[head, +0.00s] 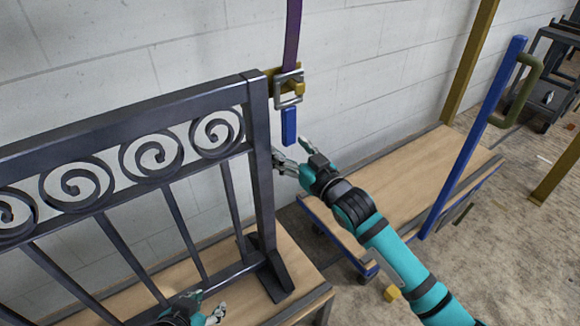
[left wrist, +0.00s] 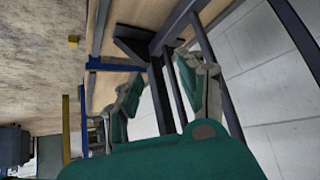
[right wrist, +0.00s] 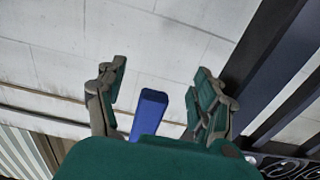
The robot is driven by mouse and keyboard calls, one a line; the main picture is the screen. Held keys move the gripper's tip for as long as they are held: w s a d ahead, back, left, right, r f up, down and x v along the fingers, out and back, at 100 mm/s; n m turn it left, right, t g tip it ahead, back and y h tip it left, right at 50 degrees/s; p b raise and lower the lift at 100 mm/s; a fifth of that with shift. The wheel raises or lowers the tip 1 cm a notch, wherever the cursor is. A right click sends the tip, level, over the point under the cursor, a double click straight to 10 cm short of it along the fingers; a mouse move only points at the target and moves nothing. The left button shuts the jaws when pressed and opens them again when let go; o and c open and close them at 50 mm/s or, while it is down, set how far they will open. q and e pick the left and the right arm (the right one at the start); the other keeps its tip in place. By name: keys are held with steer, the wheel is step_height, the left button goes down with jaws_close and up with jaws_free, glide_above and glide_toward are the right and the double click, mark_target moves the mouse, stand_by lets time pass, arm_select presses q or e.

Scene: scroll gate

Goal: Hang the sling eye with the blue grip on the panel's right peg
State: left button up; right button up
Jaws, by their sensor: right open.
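The dark metal scroll panel (head: 180,165) stands upright at the left. A purple sling (head: 292,35) hangs from above beside its right post, with a square grey metal eye (head: 288,90) and the blue grip (head: 289,126) below. A yellow peg (head: 299,89) shows at the eye; I cannot tell whether it passes through. My right gripper (head: 290,157) is open just below the blue grip. In the right wrist view the blue grip (right wrist: 150,112) appears between the spread fingers, not clasped. My left gripper (left wrist: 163,88) is open low at the panel, with a panel bar between its fingers.
A wooden-topped bench (head: 400,180) stands right of the panel, with a slanting blue post (head: 475,135) carrying a green handle (head: 523,85). A pale block wall (head: 370,60) is behind. A small yellow block (head: 392,293) is low near my right arm.

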arm_select(q)
steer(key=w+d+r+t+h+b, duration=0.2)
steer(key=w+d+r+t, duration=0.1)
steer(key=w+r+t, duration=0.4)
steer(key=shift+w+r, duration=0.3)
steer(key=shift+r, duration=0.75)
arm_select(e)
steer(key=shift+f, duration=2.45)
arm_select(q)
steer(key=shift+d, duration=0.1)
steer(key=s+a+f+g+y+p, duration=0.1)
steer(key=s+a+f+g+p, duration=0.1)
steer(key=s+f+g, duration=0.3)
steer(key=s+a+f+g+y+p, duration=0.2)
steer(key=s+f+g, duration=0.4)
steer(key=s, duration=0.3)
steer(key=shift+s+a+f+g+p, duration=0.35)
steer(key=shift+a+f+p, duration=0.45)
steer(key=shift+p, duration=0.55)
arm_select(e)
steer(key=v, duration=1.1)
